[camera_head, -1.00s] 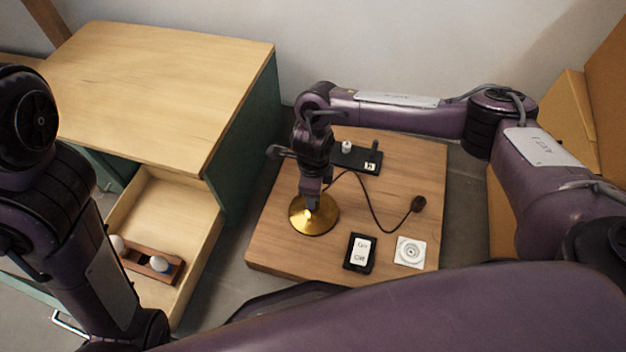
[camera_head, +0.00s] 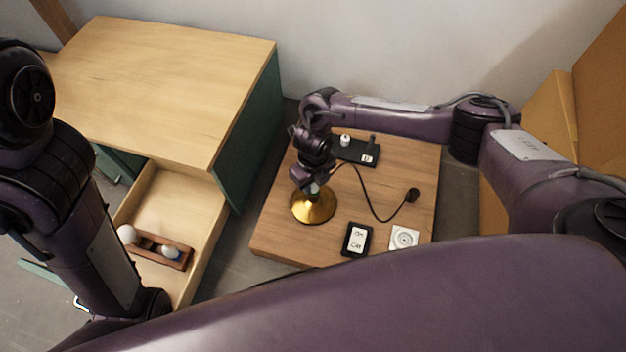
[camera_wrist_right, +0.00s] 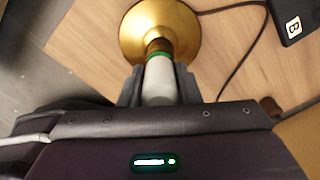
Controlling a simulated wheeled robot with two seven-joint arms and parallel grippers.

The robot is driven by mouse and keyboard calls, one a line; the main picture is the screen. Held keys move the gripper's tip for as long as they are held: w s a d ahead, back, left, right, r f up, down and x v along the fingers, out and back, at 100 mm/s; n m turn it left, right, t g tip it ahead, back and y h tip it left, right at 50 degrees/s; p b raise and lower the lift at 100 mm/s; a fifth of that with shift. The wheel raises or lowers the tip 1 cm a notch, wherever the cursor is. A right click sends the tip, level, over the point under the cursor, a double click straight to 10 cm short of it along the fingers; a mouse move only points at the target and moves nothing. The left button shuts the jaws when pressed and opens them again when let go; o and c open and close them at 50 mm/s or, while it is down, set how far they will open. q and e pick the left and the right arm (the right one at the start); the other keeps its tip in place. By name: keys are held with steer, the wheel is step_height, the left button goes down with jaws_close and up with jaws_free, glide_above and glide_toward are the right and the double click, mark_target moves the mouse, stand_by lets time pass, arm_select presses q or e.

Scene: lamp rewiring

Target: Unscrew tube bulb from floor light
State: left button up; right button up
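The floor light is a round gold base (camera_head: 313,207) with a short brass socket, standing on the low wooden board. In the right wrist view, the pale tube bulb (camera_wrist_right: 159,80) rises from the brass socket (camera_wrist_right: 159,46), with a green ring at its lower end. My right gripper (camera_wrist_right: 158,92) has a finger against each side of the bulb and appears shut on it. In the head view, the right gripper (camera_head: 313,186) is directly above the gold base and hides most of the bulb. My left arm is at the left; its gripper is out of view.
A black power strip (camera_head: 358,150), black plug (camera_head: 412,195), on/off switch (camera_head: 357,240) and white socket plate (camera_head: 404,238) are on the board (camera_head: 288,245). Cardboard (camera_head: 555,115) stands at right.

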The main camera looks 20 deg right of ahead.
steer(key=c, duration=0.4)
steer(key=shift+f+n+b, duration=0.15)
steer(key=shift+n+b, duration=0.15)
steer(key=shift+b, duration=0.05)
steer(key=n+b, duration=0.4)
steer(key=n, duration=0.1)
steer(key=shift+a+f, duration=0.1)
steer(key=shift+f, duration=0.1)
steer(key=shift+r+n+b, duration=0.15)
steer(key=shift+n+b, duration=0.25)
steer(key=shift+n, duration=0.4)
steer(key=shift+r+n, duration=0.1)
steer(key=shift+n, duration=0.2)
steer(key=shift+r, duration=0.15)
